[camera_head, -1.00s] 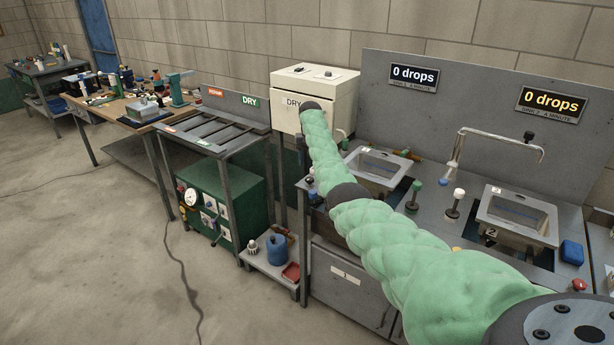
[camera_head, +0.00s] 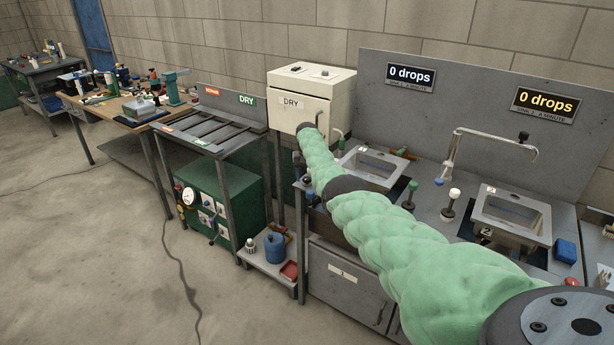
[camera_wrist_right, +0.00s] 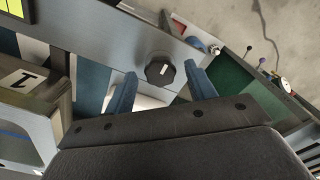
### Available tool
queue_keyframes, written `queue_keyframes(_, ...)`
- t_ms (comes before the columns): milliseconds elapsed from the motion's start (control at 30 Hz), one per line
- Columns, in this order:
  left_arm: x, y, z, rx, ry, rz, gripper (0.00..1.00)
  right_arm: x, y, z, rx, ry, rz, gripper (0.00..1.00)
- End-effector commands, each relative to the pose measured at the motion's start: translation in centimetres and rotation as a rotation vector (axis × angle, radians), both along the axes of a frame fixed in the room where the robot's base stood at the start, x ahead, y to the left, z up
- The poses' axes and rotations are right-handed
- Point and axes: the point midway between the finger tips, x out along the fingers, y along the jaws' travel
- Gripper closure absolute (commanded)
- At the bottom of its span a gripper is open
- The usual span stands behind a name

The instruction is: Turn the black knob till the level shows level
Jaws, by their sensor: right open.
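The black knob (camera_wrist_right: 160,70) shows in the right wrist view, round, with a white mark on its face, on a grey metal panel. My right gripper (camera_wrist_right: 161,77) has its two blue fingers spread, one on each side of the knob in the picture. I cannot tell whether either finger touches it. A yellow patch with dark lines (camera_wrist_right: 13,8), possibly the level, is cut off at the top left, so its reading cannot be told. My left gripper is not in view.
A sink basin (camera_wrist_right: 22,137) lies left of the fingers in the wrist view. Two sinks, a tap (camera_head: 490,135) and several small knobs stand on the bench. A cream DRY box (camera_head: 290,88) stands behind my arm's far end. Open floor (camera_head: 80,250) lies left.

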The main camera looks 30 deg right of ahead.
Motion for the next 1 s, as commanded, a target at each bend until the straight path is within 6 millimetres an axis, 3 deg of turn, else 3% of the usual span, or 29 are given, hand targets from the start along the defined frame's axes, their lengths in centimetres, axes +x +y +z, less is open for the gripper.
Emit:
queue_keyframes(100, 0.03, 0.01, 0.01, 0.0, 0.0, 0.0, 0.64, 0.01, 0.0, 0.02, 0.0, 0.0, 0.0, 0.48)
queue_keyframes(300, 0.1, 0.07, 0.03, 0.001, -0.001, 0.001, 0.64, 0.0, 0.01, 0.03, 0.0, 0.0, 0.0, 0.88)
queue_keyframes(333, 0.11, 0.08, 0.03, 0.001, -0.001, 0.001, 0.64, 0.01, 0.0, 0.03, 0.0, 0.0, 0.0, 0.89)
queue_keyframes(667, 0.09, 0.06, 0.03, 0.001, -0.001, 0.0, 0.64, 0.01, 0.0, 0.04, 0.0, 0.0, 0.046, 0.89)
queue_keyframes(1000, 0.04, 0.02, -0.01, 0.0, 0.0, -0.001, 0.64, 0.0, -0.06, 0.05, 0.0, 0.0, 0.279, 0.89)
